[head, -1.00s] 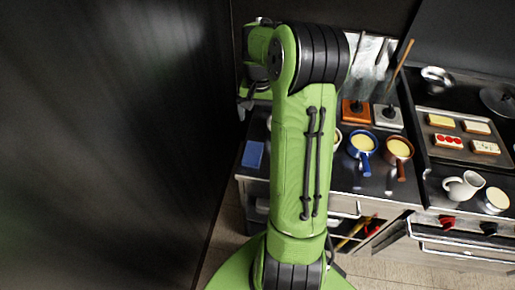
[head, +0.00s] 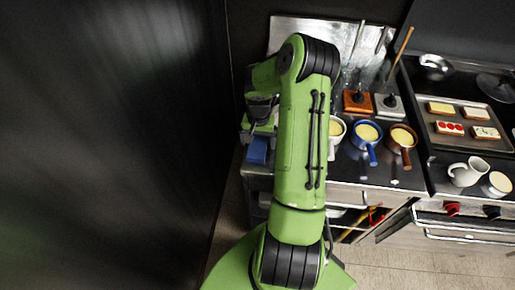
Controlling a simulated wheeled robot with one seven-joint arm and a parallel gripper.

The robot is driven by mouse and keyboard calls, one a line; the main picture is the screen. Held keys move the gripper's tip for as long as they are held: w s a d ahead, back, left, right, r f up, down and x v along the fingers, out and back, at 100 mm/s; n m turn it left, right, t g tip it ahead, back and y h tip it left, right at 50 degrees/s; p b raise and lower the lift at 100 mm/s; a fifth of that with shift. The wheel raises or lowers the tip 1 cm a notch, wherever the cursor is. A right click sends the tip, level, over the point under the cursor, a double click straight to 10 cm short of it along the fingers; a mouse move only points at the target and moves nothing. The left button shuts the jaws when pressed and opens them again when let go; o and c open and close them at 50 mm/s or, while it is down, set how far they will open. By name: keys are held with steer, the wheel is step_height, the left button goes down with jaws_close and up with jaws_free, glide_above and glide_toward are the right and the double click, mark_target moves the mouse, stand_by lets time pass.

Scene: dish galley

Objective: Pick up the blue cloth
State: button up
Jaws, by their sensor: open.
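The blue cloth (head: 257,151) lies folded at the left front edge of the dark counter (head: 345,175). My gripper (head: 257,130) is just above and behind the cloth in the picture, pointing down. It is open and nothing shows between its fingers. Part of the cloth's far side is hidden by my gripper. Whether the fingers touch the cloth cannot be told.
A white pot (head: 336,128), a blue pot (head: 367,132) and a brown pot (head: 402,137) stand right of my arm. A tray (head: 436,117) with toasts, a white jug (head: 468,171) and a cup (head: 497,184) are farther right. A dark wall (head: 110,140) stands close on the left.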

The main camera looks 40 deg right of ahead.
mark_target(258, 143)
steer(key=c, duration=1.1)
step_height(258, 143, up, 10)
steer(key=shift+r, duration=0.1)
steer(key=shift+c, duration=0.2)
steer(key=o, duration=0.4)
steer(key=shift+c, duration=1.4)
